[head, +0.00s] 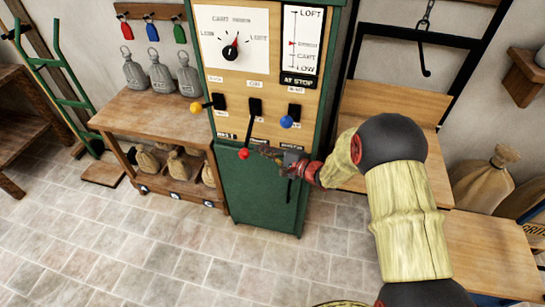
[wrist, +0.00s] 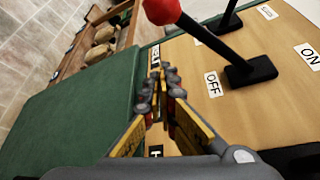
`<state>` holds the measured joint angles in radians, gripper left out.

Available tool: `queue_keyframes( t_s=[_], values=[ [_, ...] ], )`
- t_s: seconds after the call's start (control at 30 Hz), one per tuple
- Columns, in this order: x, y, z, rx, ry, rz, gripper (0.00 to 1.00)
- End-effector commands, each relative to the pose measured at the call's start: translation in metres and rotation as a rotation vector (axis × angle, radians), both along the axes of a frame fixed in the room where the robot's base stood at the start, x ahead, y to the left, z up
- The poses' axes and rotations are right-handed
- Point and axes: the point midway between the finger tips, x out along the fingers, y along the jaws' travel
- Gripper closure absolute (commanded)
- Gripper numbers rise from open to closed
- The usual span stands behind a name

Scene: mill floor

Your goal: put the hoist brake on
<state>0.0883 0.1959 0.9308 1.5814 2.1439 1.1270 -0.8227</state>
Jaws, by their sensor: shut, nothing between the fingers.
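The green control cabinet (head: 262,185) has a wooden panel with three levers. The middle lever has a red knob (head: 243,153) and hangs down. In the wrist view its red knob (wrist: 162,10) is at the top, and its black base (wrist: 250,72) is between an OFF label (wrist: 213,84) and an ON label (wrist: 308,56). A yellow-knobbed lever (head: 197,108) is on its left and a blue-knobbed lever (head: 286,122) on its right. My gripper (head: 268,152) is shut and empty just right of the red knob. The fingertips (wrist: 162,72) show apart from the lever.
A dial (head: 233,48) and a LOFT-to-LOW gauge (head: 303,43) are above the levers. A wooden bench (head: 150,108) with grey sacks is left of the cabinet. A black hook (head: 425,70) hangs at the upper right. The tiled floor in front is clear.

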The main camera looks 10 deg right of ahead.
Motion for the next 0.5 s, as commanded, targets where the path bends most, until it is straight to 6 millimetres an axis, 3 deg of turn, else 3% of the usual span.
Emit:
queue_keyframes(
  t_s=[0.07,0.23,0.5],
  values=[
    [0.009,0.011,-0.003,0.001,-0.002,0.003,1.00],
    [-0.011,0.017,0.008,0.001,-0.002,0.000,1.00],
    [-0.024,0.024,0.015,0.001,-0.001,-0.001,1.00]
  ],
)
